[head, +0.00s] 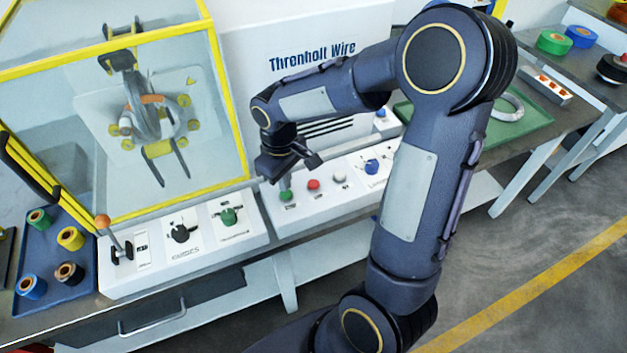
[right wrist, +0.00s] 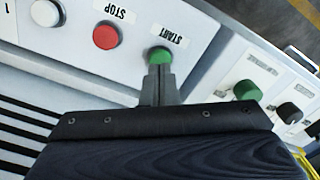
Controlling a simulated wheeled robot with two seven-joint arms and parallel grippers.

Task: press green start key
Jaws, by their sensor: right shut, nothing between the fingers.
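The green START key (head: 287,196) is on the white control panel (head: 330,208) below the "Threnholt Wire" cabinet. It also shows in the right wrist view (right wrist: 160,55), with the label START beside it. My right gripper (head: 284,183) is shut and empty, its fingers pointing down at the green key. In the right wrist view its closed fingertips (right wrist: 160,72) overlap the near edge of the key. I cannot tell whether they touch it. My left gripper is not in view.
A red STOP key (head: 313,184) and a white key (head: 340,178) sit beside the green one. A second panel holds a green knob (head: 229,216), a black knob (head: 180,233) and a lever (head: 103,222). A yellow-framed clear guard (head: 232,110) stands at left.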

